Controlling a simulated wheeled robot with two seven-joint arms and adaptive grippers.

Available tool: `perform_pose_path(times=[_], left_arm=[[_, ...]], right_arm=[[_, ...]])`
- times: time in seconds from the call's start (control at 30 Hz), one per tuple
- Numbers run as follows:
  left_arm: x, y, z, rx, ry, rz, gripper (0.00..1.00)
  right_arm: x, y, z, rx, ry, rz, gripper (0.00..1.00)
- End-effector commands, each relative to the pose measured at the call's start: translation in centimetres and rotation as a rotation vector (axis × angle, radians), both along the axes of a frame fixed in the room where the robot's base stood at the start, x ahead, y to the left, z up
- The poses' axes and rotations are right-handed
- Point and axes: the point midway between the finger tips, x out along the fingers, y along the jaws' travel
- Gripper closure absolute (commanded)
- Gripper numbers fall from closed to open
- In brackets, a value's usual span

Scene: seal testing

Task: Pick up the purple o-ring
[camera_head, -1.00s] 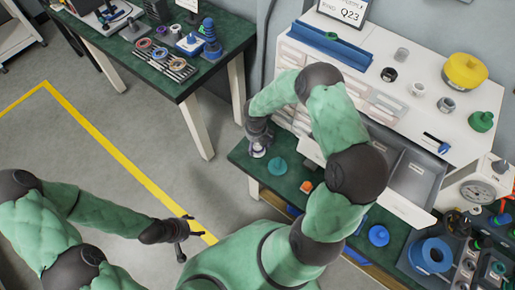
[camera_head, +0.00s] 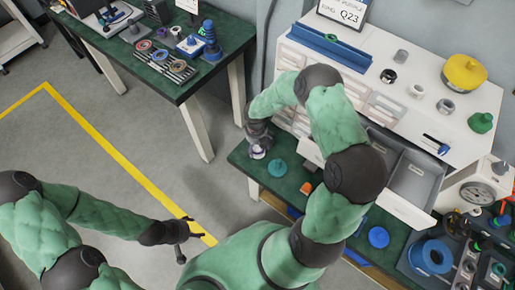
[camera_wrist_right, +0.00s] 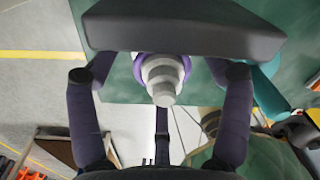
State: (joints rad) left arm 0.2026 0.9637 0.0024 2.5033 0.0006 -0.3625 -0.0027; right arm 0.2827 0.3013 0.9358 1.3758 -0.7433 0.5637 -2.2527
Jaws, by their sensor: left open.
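The purple o-ring (camera_wrist_right: 138,67) sits around a pale grey stepped cone (camera_wrist_right: 163,88) in the right wrist view. My right gripper (camera_wrist_right: 160,66) is open, with one finger on each side of the ring and a visible gap to both. A dark block at the top hides part of the ring. In the head view my right gripper (camera_head: 258,142) is over the left corner of the green worktable, with the pale cone (camera_head: 258,152) just below it. The ring is too small to make out there. My left gripper (camera_head: 184,240) is open and empty above the floor.
A teal round piece (camera_head: 277,168) and an orange block (camera_head: 306,187) lie right of my right gripper. White drawer cabinet (camera_head: 410,95) stands behind, one grey drawer (camera_head: 412,180) pulled out. A blue disc (camera_head: 379,237) lies nearer. Another green table (camera_head: 190,80) stands at upper left.

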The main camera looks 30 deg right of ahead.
Motion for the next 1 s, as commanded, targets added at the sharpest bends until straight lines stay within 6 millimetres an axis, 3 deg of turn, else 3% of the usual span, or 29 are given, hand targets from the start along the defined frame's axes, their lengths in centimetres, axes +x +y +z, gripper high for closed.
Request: perform_pose_path(times=[0.03, 0.13, 0.2, 0.77, 1.0], left_arm=[[0.0, 0.0, 0.0, 0.000, 0.000, 0.000, 0.33], [0.0, 0.0, 0.0, 0.000, 0.000, 0.000, 0.33], [0.0, 0.0, 0.0, 0.000, 0.000, 0.000, 0.33], [0.0, 0.0, 0.0, 0.000, 0.000, 0.000, 0.33], [0.0, 0.0, 2.0, 0.000, 0.000, 0.000, 0.33]], right_arm=[[0.0, 0.0, 0.0, 0.000, 0.000, 0.000, 0.36], [0.0, 0.0, 0.0, 0.000, 0.000, 0.000, 0.54], [0.0, 0.0, 0.0, 0.000, 0.000, 0.000, 0.58], [0.2, -0.2, 0.6, -0.002, -0.003, -0.001, 0.62], [0.1, -0.1, 3.6, -0.002, -0.003, 0.001, 0.62]])
